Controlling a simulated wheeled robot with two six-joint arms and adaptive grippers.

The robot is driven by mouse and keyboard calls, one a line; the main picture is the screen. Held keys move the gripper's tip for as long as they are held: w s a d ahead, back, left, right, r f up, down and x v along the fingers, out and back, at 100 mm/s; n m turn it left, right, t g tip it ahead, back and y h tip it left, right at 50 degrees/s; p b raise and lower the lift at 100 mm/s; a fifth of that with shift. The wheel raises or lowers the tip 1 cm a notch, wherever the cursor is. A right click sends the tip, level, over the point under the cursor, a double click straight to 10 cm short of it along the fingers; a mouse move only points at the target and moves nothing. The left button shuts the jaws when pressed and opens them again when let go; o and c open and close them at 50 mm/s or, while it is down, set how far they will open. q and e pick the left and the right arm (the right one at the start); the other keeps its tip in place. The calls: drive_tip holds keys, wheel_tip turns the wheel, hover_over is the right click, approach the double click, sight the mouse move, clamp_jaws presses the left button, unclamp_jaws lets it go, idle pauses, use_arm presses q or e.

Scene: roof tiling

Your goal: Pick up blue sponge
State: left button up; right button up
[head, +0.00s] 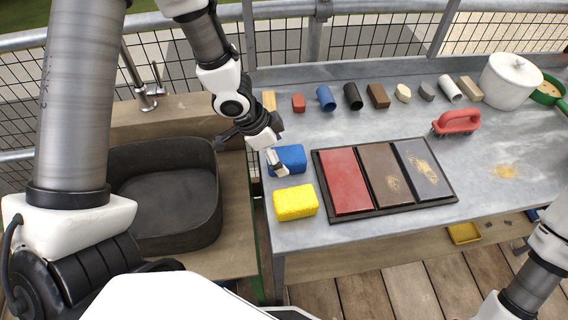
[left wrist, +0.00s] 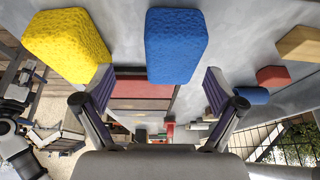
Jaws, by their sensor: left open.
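The blue sponge (head: 287,160) lies on the grey metal table near its left edge, behind the yellow sponge (head: 295,202). My left gripper (head: 277,163) is at the blue sponge and partly covers its left side in the head view. In the left wrist view the blue sponge (left wrist: 175,45) is at the top middle, and the open, empty fingers of my left gripper (left wrist: 158,100) stand apart below it. The yellow sponge (left wrist: 66,42) is to its left there. My right arm shows at the lower right of the head view, but its gripper is out of the picture.
A black tray (head: 447,199) with red, brown and dark panels lies right of the sponges. Several small blocks and cylinders line the back of the table. A red-handled brush (head: 457,121) and a white lidded pot (head: 510,80) stand farther right. A dark basin (head: 165,195) is at left.

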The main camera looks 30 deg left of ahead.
sight(284, 156)
use_arm(q)
drive_tip(key=w+f, duration=0.1)
drive_tip(key=f, duration=0.1)
drive_tip(key=w+f, duration=0.1)
drive_tip(key=f, duration=0.1)
drive_tip(key=shift+w+d, duration=0.35)
drive_tip(key=shift+w+f, duration=0.1)
drive_tip(key=shift+w, duration=0.2)
drive_tip(key=shift+s+r, duration=0.45)
drive_tip(key=shift+s, duration=0.25)
drive_tip(key=shift+w+f, duration=0.45)
drive_tip(key=shift+s+r, duration=0.15)
drive_tip(key=shift+s, duration=0.05)
drive_tip(key=c, duration=1.1)
use_arm(e)
drive_tip(key=shift+w+f, duration=0.75)
drive_tip(key=shift+f, duration=0.25)
use_arm(q)
wheel_tip(284, 156, up, 11)
drive_tip(key=p, duration=0.7)
drive_tip(key=shift+f+p, duration=0.2)
drive_tip(key=shift+p, duration=0.15)
drive_tip(key=shift+f, duration=0.1)
use_arm(e)
wheel_tip(284, 156, up, 8)
